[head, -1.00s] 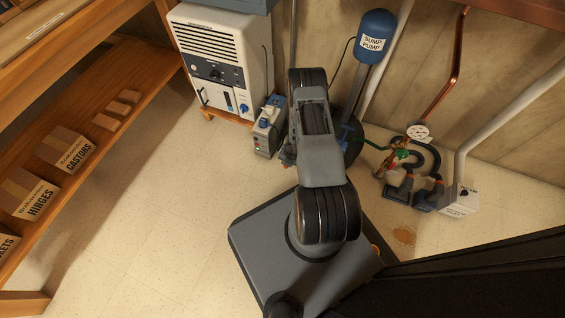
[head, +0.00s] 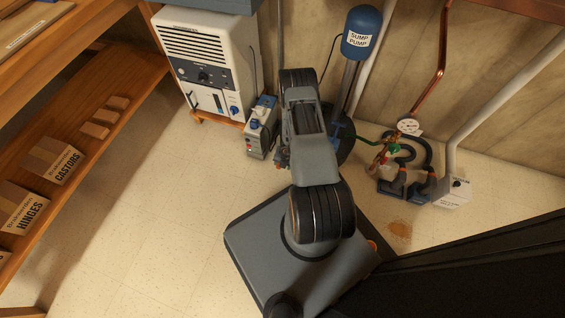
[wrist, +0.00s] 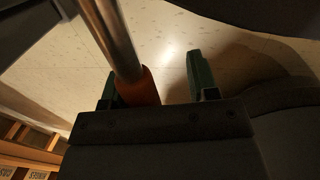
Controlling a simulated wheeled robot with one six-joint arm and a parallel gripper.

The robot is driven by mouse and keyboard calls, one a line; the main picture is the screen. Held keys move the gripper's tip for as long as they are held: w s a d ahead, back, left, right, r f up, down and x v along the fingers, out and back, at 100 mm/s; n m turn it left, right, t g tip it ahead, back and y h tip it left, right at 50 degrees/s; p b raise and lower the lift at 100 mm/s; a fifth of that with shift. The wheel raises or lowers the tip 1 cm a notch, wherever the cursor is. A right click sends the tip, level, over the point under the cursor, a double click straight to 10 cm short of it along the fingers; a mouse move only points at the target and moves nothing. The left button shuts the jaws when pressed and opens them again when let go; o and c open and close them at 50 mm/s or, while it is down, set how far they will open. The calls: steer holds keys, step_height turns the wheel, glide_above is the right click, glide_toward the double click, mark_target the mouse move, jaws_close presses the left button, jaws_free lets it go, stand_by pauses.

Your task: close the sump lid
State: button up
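The blue sump pump (head: 363,22) stands against the back wall, its metal shaft running down behind my arm. A dark round piece (head: 345,150) with a blue bracket shows at the shaft's foot, partly behind my arm; I cannot tell whether it is the sump lid or how it lies. In the wrist view my gripper (wrist: 155,82) has its two green fingers apart. A metal rod with an orange-red sleeve (wrist: 138,88) shows between them, nearer the left finger, with a gap to the right one. Contact is unclear. The head view mostly hides my gripper behind the arm.
A white dehumidifier-like unit (head: 205,60) and a small grey device (head: 260,128) stand left of my arm. A gauge (head: 408,125) with hoses and a white box (head: 453,191) are on the right. Wooden shelves (head: 90,135) hold boxes at left.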

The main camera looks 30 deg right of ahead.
steer(key=shift+w+a, duration=0.1)
steer(key=shift+w, duration=0.05)
steer(key=shift+r, duration=0.15)
steer(key=shift+r, duration=0.3)
step_height(320, 180, up, 13)
steer(key=s+d+p, duration=0.1)
steer(key=s+p, duration=0.1)
steer(key=p, duration=0.4)
steer(key=shift+d+p, duration=0.25)
steer(key=shift+p, duration=0.15)
steer(key=shift+f, duration=0.1)
